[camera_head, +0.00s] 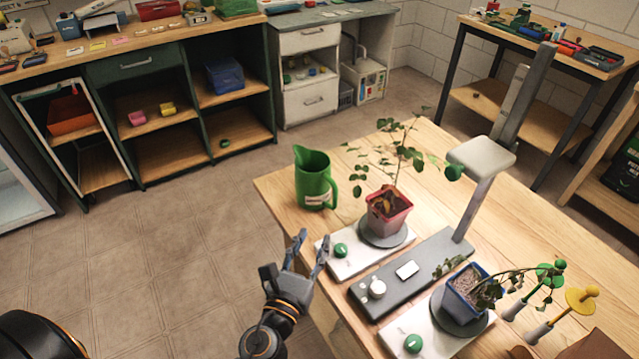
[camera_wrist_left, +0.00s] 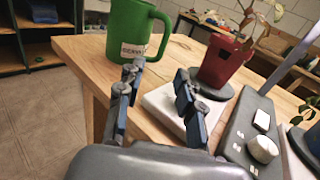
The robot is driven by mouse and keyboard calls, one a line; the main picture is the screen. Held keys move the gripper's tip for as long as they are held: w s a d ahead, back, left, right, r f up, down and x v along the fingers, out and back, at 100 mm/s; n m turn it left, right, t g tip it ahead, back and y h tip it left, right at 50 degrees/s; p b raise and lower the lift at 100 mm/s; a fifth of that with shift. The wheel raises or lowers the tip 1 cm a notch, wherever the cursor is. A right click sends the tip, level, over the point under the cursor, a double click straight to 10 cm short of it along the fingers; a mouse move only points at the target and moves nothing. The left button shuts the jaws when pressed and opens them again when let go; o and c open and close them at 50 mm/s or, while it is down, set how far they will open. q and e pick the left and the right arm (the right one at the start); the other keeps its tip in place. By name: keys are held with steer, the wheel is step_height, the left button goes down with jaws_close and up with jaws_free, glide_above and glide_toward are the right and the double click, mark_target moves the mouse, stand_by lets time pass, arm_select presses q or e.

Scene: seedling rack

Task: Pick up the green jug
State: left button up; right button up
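The green jug (camera_head: 315,182) stands upright at the far left corner of the wooden table, its spout to the left and its handle to the right. It also shows in the left wrist view (camera_wrist_left: 127,32), with a white label low on its side and its top cut off. My left gripper (camera_head: 311,246) is open and empty, at the table's left edge, on the near side of the jug and apart from it. In the left wrist view its two fingers (camera_wrist_left: 157,75) are spread, with the jug beyond them. My right gripper is not in view.
A red pot (camera_head: 388,215) with a plant stands on a scale right of the jug. A grey device (camera_head: 420,270) and a blue pot (camera_head: 463,297) on a second scale stand nearer. Bare tabletop (camera_head: 281,190) lies left of the jug.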

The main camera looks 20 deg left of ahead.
mark_target(334, 200)
arm_select(q)
steer(key=w+p, duration=0.2)
steer(key=w, duration=0.7)
steer(key=shift+w+d+r, duration=0.1)
steer(key=shift+w+d, duration=0.05)
steer(key=w, duration=0.4)
steer(key=shift+w+p, duration=0.35)
steer(key=shift+p, duration=0.05)
jaws_close()
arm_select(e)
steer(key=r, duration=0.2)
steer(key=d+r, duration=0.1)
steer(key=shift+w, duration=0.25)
